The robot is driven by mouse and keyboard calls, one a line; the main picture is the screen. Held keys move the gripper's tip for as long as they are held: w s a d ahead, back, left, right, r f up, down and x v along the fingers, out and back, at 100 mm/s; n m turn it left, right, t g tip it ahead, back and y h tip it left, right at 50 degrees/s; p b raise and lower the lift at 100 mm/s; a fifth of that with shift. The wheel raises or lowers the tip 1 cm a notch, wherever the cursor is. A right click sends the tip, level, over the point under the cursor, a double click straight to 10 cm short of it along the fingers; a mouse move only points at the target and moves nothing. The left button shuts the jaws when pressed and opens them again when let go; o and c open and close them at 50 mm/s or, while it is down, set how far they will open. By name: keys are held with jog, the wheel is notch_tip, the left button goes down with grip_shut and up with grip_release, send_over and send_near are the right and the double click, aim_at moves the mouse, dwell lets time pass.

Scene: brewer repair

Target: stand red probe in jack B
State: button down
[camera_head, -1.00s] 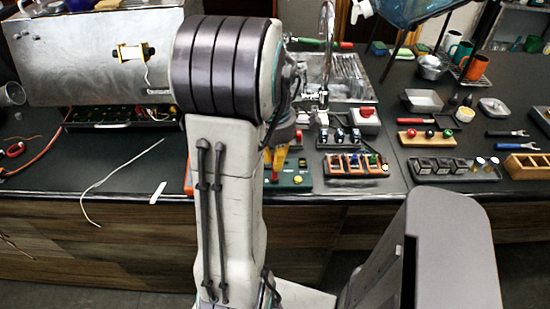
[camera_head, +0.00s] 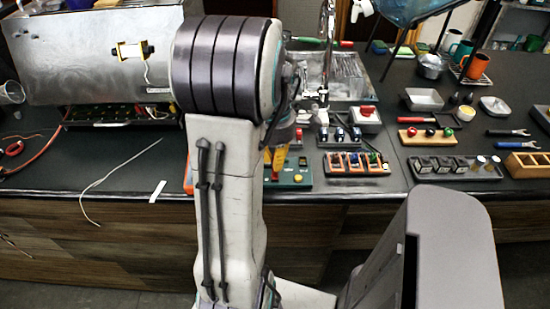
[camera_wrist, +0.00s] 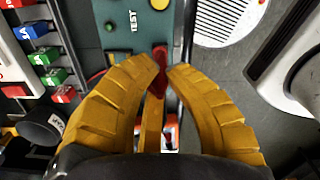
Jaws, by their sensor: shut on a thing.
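The red probe (camera_wrist: 158,76) shows in the wrist view between the tips of my gripper's yellow fingers. My gripper (camera_wrist: 166,67) is shut on it. The probe's lower end is not clearly visible. The green test panel (camera_wrist: 117,28), marked TEST, lies beneath and beyond the fingertips, with a yellow button at its top. In the head view the panel (camera_head: 296,183) sits near the counter's front edge, and my arm hides its left part. My gripper (camera_head: 268,172) is mostly hidden there behind my arm. I cannot make out jack B or whether the probe touches it.
A rack of coloured blocks (camera_head: 357,169) stands right of the panel, with a red-button box (camera_head: 366,122) behind it. A metal brewer casing (camera_head: 85,55) stands at the back left. A white strip (camera_head: 157,192) and a pale wire lie on the open counter left of my arm.

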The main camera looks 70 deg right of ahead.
jog(key=c, duration=1.2)
grip_release()
jog(key=shift+c, duration=0.2)
notch_tip(320, 180, up, 12)
dwell(0.7)
